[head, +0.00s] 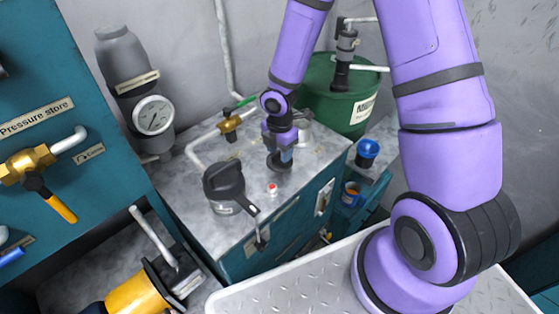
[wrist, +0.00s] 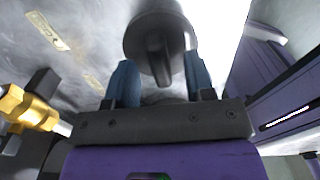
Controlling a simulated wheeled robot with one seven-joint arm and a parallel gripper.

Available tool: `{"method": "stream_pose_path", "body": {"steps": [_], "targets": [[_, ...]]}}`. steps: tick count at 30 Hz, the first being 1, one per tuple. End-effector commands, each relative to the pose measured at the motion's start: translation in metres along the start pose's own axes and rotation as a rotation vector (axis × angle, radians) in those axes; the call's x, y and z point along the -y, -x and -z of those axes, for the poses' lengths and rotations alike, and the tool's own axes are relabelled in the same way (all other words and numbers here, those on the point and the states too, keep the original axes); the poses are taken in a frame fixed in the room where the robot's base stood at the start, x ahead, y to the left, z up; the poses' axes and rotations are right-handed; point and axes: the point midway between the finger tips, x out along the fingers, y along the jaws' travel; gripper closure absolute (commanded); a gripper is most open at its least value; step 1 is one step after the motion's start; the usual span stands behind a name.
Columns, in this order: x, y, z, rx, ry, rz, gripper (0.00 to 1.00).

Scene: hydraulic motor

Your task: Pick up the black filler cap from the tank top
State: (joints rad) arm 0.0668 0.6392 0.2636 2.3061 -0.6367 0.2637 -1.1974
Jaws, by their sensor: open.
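The black filler cap (wrist: 145,30) is a dark round disc with a raised grip ridge, at the top centre of the wrist view. In the wrist view my gripper (wrist: 160,62) is open, pointing at the cap. One blue finger is on each side of the ridge, with a gap on both sides. I cannot tell whether the fingertips are down level with the ridge or still above it.
A brass valve (head: 230,125) and pipe lie behind. A green drum (head: 322,95) stands at the back. A brass fitting (wrist: 22,105) shows at the wrist view's left.

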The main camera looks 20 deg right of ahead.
Motion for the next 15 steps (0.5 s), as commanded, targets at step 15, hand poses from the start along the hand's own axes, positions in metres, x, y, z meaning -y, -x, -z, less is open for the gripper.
{"method": "stream_pose_path", "body": {"steps": [15], "targets": [[0.0001, -0.0123, -0.0003, 0.001, -0.001, -0.001, 0.76]]}}
